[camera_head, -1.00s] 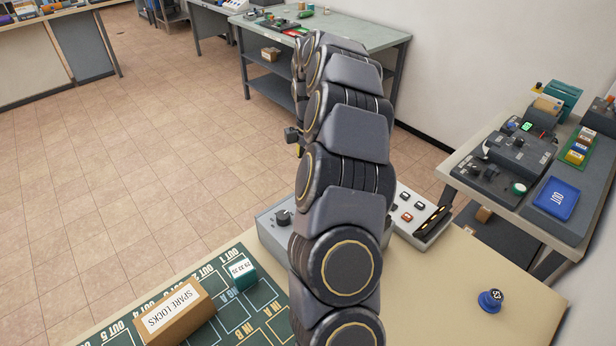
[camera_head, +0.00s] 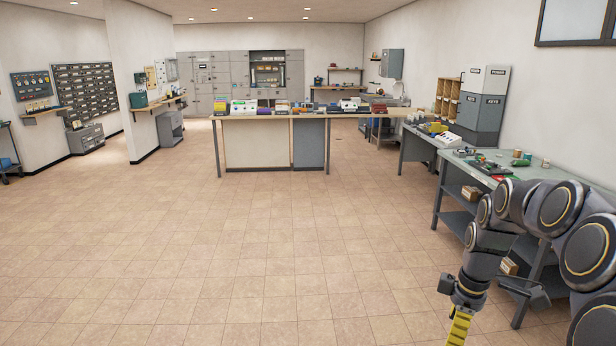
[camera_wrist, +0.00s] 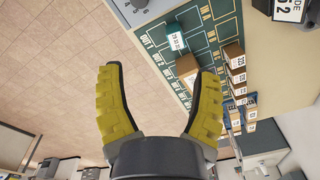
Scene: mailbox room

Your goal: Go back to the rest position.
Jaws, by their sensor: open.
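My gripper (camera_wrist: 160,103) shows in the wrist view with its two yellow-padded fingers spread wide and nothing between them. In the head view only part of the gripper (camera_head: 458,328) shows at the lower right, cut off by the bottom edge. My arm is bent at the right side of the head view. In the wrist view the gripper is apart from the green mat (camera_wrist: 200,22) and the boxes on it.
In the wrist view, a brown box (camera_wrist: 186,70) and a teal block (camera_wrist: 176,41) sit on the mat. In the head view, a workbench (camera_head: 480,165) stands at the right behind my arm. A long counter (camera_head: 270,118) stands farther back. The tiled floor (camera_head: 230,250) is clear.

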